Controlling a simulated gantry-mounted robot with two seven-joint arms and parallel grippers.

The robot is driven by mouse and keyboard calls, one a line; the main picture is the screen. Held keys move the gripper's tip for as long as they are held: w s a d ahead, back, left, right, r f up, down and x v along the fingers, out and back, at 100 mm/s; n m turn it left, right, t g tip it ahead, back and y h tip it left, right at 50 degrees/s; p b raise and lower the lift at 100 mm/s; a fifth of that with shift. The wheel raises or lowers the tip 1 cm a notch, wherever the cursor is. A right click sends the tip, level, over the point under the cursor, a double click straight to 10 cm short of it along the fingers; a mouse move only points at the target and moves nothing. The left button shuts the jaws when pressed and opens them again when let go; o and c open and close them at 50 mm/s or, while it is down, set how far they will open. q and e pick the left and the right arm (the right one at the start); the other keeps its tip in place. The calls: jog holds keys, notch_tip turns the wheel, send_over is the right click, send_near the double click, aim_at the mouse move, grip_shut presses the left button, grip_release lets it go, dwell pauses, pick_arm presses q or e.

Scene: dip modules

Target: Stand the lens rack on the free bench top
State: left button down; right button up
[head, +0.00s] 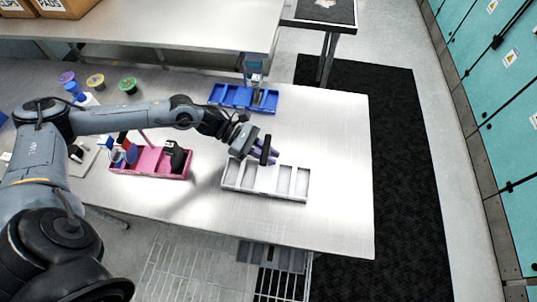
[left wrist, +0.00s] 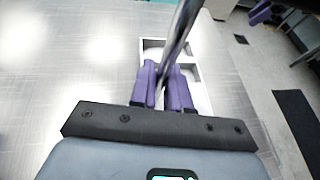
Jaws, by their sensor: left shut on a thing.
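A white rack (head: 234,188) with several open compartments is at the front middle of the bench, and it seems to be the lens rack. My left gripper (head: 264,157) is over it, its purple fingers shut on a dark upright handle (head: 265,150). In the left wrist view the handle (left wrist: 181,35) runs between the fingers (left wrist: 165,88), with the white rack (left wrist: 196,73) just below. The fingers hide where the handle joins the rack. I cannot tell whether the rack's base touches the bench top (head: 335,150).
A blue rack (head: 243,98) stands behind, and a pink rack (head: 150,161) with items in it stands to the left. Several small coloured-top containers (head: 96,81) are at the back left. The bench right of the white rack is clear up to its edge.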

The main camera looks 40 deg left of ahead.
pick_arm(q)
jog(key=shift+f, duration=0.5)
jog(key=c, duration=1.1)
grip_release()
jog(key=v, duration=1.2)
